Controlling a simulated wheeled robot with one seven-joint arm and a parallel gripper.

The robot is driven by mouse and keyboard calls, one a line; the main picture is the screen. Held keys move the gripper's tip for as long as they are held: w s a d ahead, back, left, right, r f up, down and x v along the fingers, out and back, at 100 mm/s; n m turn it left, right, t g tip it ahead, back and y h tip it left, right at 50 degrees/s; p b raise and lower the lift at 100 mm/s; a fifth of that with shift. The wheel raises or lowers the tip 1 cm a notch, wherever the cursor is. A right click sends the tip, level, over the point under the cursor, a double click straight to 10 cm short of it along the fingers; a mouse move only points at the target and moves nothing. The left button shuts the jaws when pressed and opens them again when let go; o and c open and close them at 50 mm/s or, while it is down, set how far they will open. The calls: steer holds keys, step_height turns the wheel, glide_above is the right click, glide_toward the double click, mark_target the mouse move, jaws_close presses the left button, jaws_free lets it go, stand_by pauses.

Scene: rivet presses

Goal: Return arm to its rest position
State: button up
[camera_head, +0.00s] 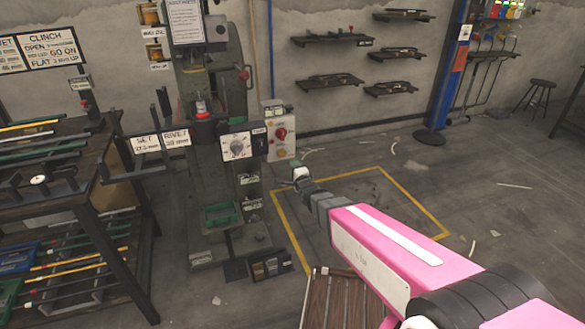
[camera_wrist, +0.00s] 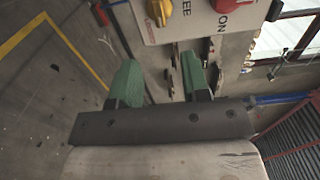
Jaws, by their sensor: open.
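My gripper (camera_wrist: 158,84) shows in the wrist view with its two green fingers apart and nothing between them. In the head view my pink arm reaches from the lower right toward the rivet press (camera_head: 215,130), and its far end is near the press's control box.
A rack (camera_head: 75,190) with rods and trays stands left of the press. A slatted wooden platform (camera_head: 345,300) lies below my arm. Wall shelves (camera_head: 330,80) hang behind. A blue post (camera_head: 450,70) and a stool (camera_head: 537,95) stand farther right. The floor on the right is mostly clear.

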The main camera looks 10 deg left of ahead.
steer(key=d+f+n+g+h, duration=0.2)
steer(key=d+f+g+h, duration=0.15)
steer(key=d, duration=0.65)
steer(key=d+f+n+g+h, duration=0.2)
steer(key=d+n+h, duration=0.15)
steer(key=d, duration=0.65)
steer(key=s+d+n+g+h, duration=0.2)
steer(key=s+d+n+g, duration=0.4)
steer(key=s+d, duration=1)
steer(key=d+g, duration=0.2)
steer(key=g, duration=0.1)
steer(key=shift+r+g+h, duration=0.15)
steer(key=shift+g+h, duration=0.15)
steer(key=shift+g, duration=0.05)
steer(key=shift+s+a, duration=0.1)
